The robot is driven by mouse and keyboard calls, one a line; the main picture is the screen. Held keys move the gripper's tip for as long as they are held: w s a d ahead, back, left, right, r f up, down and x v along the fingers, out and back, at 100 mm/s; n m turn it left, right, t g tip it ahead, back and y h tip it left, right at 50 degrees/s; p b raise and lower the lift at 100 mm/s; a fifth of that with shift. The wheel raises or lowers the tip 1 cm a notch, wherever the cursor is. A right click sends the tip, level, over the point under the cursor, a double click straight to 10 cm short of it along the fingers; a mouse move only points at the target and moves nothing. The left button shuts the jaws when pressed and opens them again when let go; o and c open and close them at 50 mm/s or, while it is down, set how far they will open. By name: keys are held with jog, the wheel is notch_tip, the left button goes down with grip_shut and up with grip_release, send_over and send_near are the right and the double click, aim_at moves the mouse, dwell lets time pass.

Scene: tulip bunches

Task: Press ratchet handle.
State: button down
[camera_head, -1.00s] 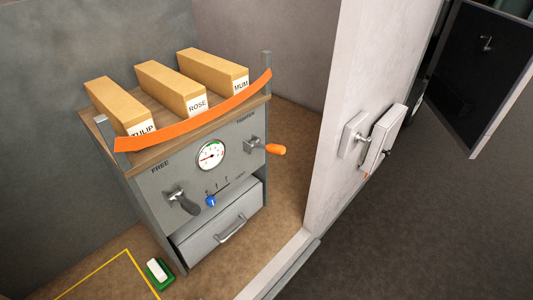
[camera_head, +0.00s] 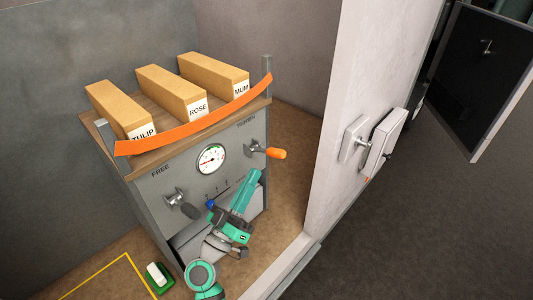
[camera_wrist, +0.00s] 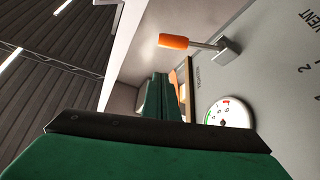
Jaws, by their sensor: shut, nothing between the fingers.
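The handle with an orange grip (camera_head: 277,153) sticks out from a metal pivot at the front panel's right, under the "TIGHTEN" label. A dark grey handle (camera_head: 187,208) sits at the left under "FREE". Which one is the ratchet handle is not marked. My gripper (camera_head: 256,173) is shut and empty, its tip just below the orange grip, apparently apart from it. In the wrist view the closed green fingers (camera_wrist: 158,95) point up toward the orange grip (camera_wrist: 174,41), with a visible gap.
The cabinet carries boxes labelled TULIP (camera_head: 118,108), ROSE and MUM behind an orange strap (camera_head: 200,128). My arm covers much of the drawer and part of the blue knob (camera_head: 210,204). A pale wall (camera_head: 350,90) stands at the right. A green-and-white block (camera_head: 158,276) lies on the floor.

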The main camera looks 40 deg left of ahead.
jog(key=shift+s+a+r, duration=0.1)
jog(key=shift+a+r, duration=0.15)
jog(key=shift+a, duration=0.4)
jog(key=shift+s+a+r, duration=0.1)
jog(key=shift+a+r, duration=0.15)
jog(key=shift+a, duration=0.35)
jog(key=shift+w, duration=0.15)
notch_tip(320, 180, up, 5)
send_over(265, 150)
jog(key=s+d, duration=0.2)
jog(key=s, duration=0.2)
jog(key=f, duration=0.3)
jog(key=shift+w+d, duration=0.3)
jog(key=shift+w, duration=0.1)
jog(key=shift+d+f, duration=0.2)
jog(key=shift+f, duration=0.3)
jog(key=shift+a+f, duration=0.1)
